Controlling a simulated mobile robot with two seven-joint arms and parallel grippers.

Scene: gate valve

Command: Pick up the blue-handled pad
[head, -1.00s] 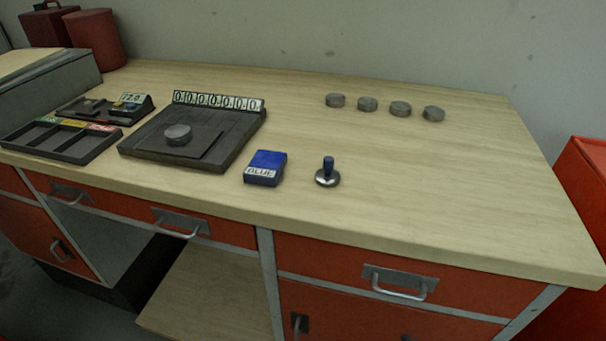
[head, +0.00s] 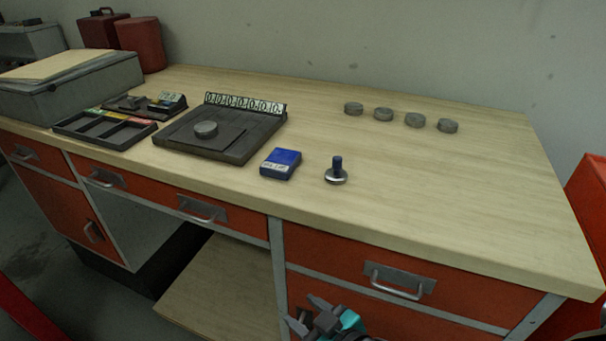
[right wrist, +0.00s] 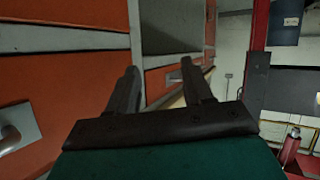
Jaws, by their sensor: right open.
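The blue-handled pad (head: 337,171) stands upright on the workbench near its front edge, a round metal disc with a blue knob on top. A blue box (head: 281,163) with a white label lies just left of it. My right gripper (head: 306,312) is low in front of the bench drawers, below the tabletop and well short of the pad. In the right wrist view its fingers (right wrist: 158,82) are apart with nothing between them, and the pad does not show there. My left gripper is not in view.
A dark plate (head: 235,148) with a grey disc and a number strip sits left of the blue box. Several grey discs (head: 383,114) stand in a row at the back. The tabletop (head: 440,190) right of the pad is clear. Drawer handles (head: 400,284) stick out in front.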

